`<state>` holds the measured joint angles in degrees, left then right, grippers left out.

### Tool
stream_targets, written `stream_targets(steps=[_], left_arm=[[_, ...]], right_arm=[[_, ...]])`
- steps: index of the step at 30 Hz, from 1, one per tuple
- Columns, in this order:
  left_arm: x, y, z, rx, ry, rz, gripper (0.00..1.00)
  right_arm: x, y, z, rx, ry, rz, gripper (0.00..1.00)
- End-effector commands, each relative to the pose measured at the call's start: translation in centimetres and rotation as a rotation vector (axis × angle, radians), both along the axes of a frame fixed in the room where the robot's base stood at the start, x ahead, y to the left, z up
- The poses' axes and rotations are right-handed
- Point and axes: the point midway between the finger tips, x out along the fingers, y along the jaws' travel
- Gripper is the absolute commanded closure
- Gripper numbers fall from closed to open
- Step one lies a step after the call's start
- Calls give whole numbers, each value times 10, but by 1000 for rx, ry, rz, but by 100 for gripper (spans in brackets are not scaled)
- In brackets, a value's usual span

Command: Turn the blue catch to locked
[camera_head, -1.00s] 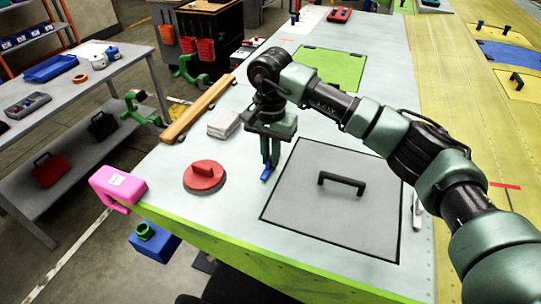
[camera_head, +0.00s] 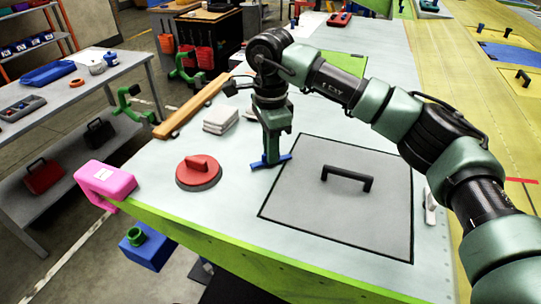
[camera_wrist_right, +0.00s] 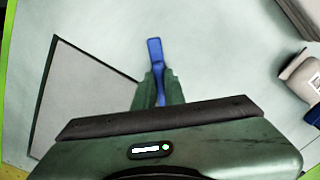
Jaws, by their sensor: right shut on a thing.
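The blue catch (camera_head: 257,166) lies on the pale wing surface, just left of the grey hatch panel's upper left corner. In the head view it runs crosswise, slanting slightly up to the right. My right gripper (camera_head: 272,157) points straight down and is shut on the middle of the catch, hiding part of it. In the right wrist view the catch (camera_wrist_right: 155,52) sticks out beyond the green fingers of the right gripper (camera_wrist_right: 160,88). My left gripper is not in view.
The grey hatch panel (camera_head: 320,214) with a black handle (camera_head: 347,178) lies right of the catch. A red round knob piece (camera_head: 198,172) sits to the left. A pink clamp (camera_head: 105,182) grips the edge. White blocks (camera_head: 220,120) and a wooden bar (camera_head: 190,106) lie behind.

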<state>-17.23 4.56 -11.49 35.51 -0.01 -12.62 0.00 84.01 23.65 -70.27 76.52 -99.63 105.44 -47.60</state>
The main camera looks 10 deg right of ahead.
Motion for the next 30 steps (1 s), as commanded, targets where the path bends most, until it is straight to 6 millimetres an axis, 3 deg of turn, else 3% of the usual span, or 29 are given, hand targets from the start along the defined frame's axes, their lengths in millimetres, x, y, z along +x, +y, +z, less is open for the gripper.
stream_targets(steps=[18, 30], left_arm=[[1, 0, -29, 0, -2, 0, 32], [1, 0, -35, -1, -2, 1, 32]], right_arm=[[-1, 0, 0, 0, -4, -547, 100], [-1, 0, 2, 0, -4, -727, 100]])
